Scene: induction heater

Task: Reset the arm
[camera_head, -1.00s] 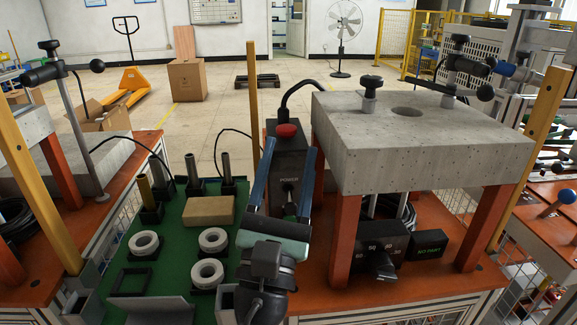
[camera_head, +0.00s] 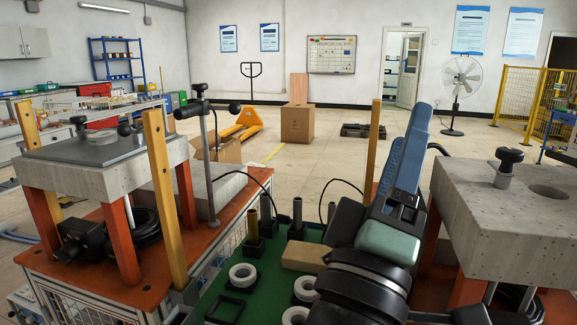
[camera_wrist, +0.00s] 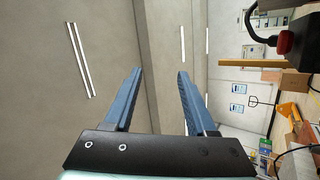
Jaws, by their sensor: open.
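My gripper (camera_head: 412,150) is raised in the head view, its blue fingers pointing up and away over the right side of the green mat (camera_head: 265,270). It also shows in the wrist view (camera_wrist: 160,85), where the two blue fingers stand well apart with nothing between them. The wrist view looks toward the ceiling and the far wall, turned sideways. My arm hides the control box and part of the bench in the head view.
A concrete-topped stand (camera_head: 500,215) is close on the right. On the mat are white rings (camera_head: 242,274), a tan block (camera_head: 306,257) and upright cylinders (camera_head: 297,212). A second stand (camera_head: 95,165) is at the left. A red button (camera_wrist: 284,42) shows in the wrist view.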

